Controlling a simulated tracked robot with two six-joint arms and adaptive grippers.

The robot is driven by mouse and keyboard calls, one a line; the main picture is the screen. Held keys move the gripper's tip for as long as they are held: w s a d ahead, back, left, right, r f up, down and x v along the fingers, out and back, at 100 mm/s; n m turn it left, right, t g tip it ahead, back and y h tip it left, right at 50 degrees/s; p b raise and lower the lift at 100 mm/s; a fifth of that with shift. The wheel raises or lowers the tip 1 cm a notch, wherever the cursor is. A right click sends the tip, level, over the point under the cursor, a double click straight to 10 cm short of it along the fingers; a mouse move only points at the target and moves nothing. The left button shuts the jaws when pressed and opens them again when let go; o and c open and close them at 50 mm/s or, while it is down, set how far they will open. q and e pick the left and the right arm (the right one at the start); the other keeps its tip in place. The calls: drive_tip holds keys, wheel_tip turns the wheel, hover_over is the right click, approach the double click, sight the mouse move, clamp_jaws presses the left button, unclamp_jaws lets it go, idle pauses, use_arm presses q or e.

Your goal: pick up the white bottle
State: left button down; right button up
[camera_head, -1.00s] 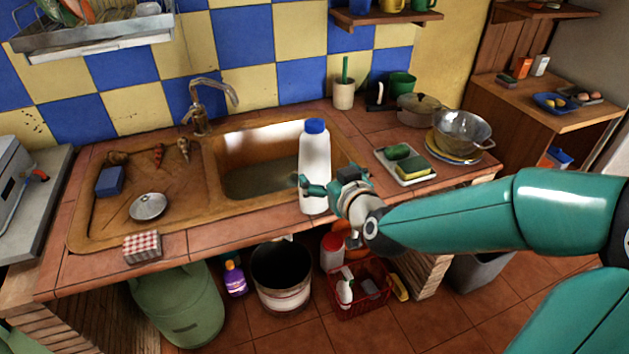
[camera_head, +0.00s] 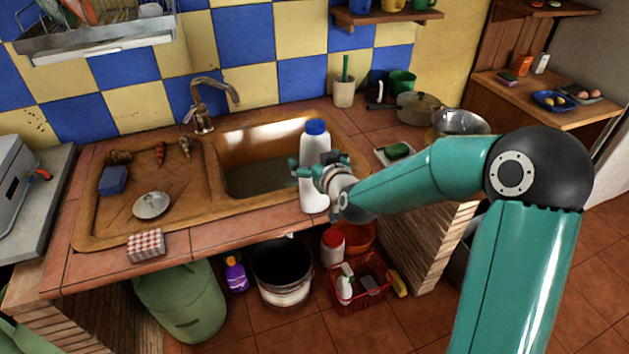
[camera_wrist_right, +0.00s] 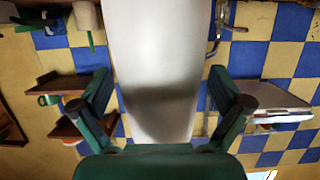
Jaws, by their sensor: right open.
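The white bottle (camera_head: 315,146) with a blue cap stands upright at the front edge of the counter, beside the sink. My right gripper (camera_head: 306,167) is open at the bottle's upper body, with its fingers around the bottle's sides. In the right wrist view the white bottle (camera_wrist_right: 152,60) fills the space between the two fingers of my right gripper (camera_wrist_right: 160,105), with a small gap visible on each side. The lower right side of the bottle is partly hidden by the gripper in the head view. My left gripper is not in view.
The brown sink (camera_head: 262,135) lies behind the bottle. A checkered box (camera_head: 146,245) stands at the counter's front left. A tray with a green sponge (camera_head: 397,151) and a metal bowl (camera_head: 461,122) are to the right, partly behind my arm. A red basket (camera_head: 361,285) sits below on the floor.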

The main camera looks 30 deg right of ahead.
drive_tip(key=c, duration=1)
drive_tip(key=shift+c, duration=0.6)
drive_tip(key=shift+r, duration=0.15)
